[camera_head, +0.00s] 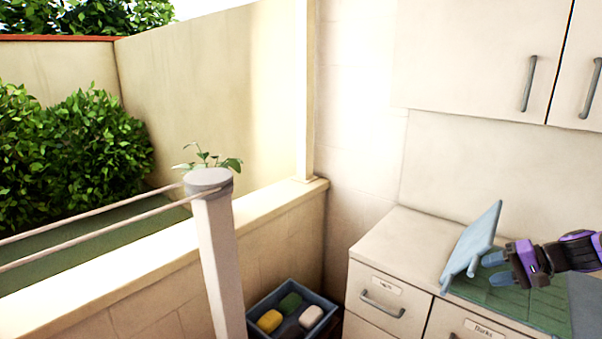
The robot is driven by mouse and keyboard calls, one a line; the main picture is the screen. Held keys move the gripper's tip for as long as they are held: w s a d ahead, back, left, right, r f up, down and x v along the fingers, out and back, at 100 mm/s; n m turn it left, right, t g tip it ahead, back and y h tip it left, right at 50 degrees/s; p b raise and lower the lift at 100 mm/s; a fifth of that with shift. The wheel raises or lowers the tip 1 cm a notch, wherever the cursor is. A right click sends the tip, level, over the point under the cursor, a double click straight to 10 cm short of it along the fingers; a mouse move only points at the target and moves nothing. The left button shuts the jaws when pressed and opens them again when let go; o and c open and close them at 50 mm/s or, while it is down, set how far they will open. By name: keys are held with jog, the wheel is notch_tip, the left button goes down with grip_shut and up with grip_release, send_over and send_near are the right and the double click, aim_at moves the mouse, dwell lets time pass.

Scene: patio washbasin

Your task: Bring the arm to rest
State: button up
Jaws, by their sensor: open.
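My gripper (493,268) is at the right edge of the head view, above a counter. It is purple and black with pale blue fingers pointing left. Its jaws are open, with nothing seen between them. A flat blue board-like thing (476,238) stands tilted just left of the fingertips. The fingers are close to it, but I cannot tell whether they touch it. My arm runs from the gripper out of the picture at the right.
A green ribbed mat (528,308) lies on the counter (405,240) under my gripper. Wall cupboards (480,50) hang above. A blue crate (258,305) with several coloured blocks sits low, beside a white post (218,260) with lines. The counter's left part is clear.

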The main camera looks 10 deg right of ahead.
jog(key=s+a+r+n+g+h, duration=0.1)
jog(key=a+r+n+g+h, duration=0.3)
jog(key=a, duration=0.4)
jog(key=a+r+n+g+h, duration=0.1)
jog(key=a+r+g+h, duration=0.25)
jog(key=a+r, duration=0.4)
jog(key=s+a+r+n+t, duration=0.3)
jog(key=s+a+r+t, duration=0.2)
jog(key=s+a+r, duration=0.7)
notch_tip(320, 180, up, 3)
jog(key=shift+s+n+h, duration=0.4)
jog(key=shift+s+h, duration=0.05)
jog(key=shift+s, duration=0.55)
jog(key=shift+a, duration=0.1)
